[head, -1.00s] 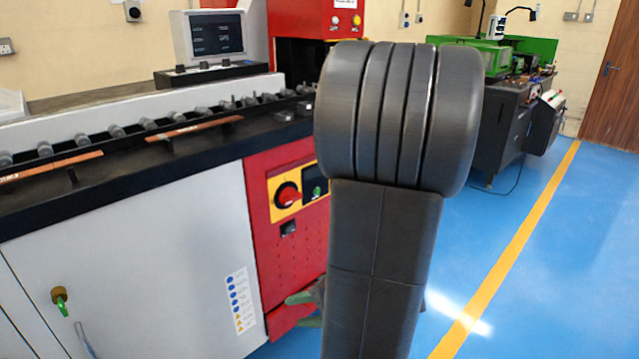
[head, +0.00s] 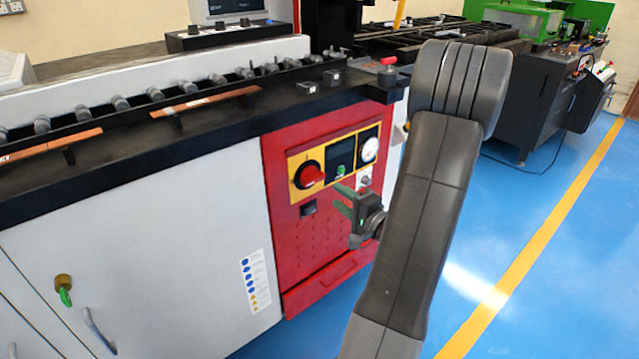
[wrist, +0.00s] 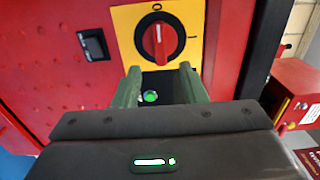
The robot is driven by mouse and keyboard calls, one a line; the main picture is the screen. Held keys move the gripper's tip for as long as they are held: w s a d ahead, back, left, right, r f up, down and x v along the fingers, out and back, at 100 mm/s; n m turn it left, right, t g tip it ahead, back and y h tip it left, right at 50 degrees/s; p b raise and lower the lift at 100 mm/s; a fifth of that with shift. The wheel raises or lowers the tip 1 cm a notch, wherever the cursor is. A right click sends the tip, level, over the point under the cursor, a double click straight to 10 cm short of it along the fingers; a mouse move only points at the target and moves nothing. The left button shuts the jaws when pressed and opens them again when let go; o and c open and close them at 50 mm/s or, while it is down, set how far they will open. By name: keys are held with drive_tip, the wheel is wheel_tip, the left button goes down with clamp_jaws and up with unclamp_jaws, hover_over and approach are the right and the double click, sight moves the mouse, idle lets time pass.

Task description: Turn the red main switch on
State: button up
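The red main switch (head: 310,174) is a red rotary knob on a yellow plate (head: 294,160) on the red cabinet front. In the wrist view the knob (wrist: 158,41) has its white line pointing up to the 0 mark; the I mark is at its right. My gripper (head: 337,197) is in front of the panel, right of and below the knob in the head view. In the wrist view my gripper (wrist: 159,70) has two green fingers spread apart with nothing between them, just below the knob and apart from it. A green button (wrist: 150,96) shows behind the fingers.
A gauge (head: 370,148) and a dark display (head: 341,153) sit right of the knob. A small black switch (head: 308,209) is below it. The black bench edge (head: 220,135) juts out above the panel. A red emergency button (head: 388,66) stands on the bench corner. Blue floor is clear at right.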

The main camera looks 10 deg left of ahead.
sight(316, 181)
drive_tip(key=x, duration=0.8)
drive_tip(key=shift+w+a, duration=0.2)
drive_tip(key=shift+a, duration=0.1)
drive_tip(key=shift+c, duration=0.5)
clamp_jaws()
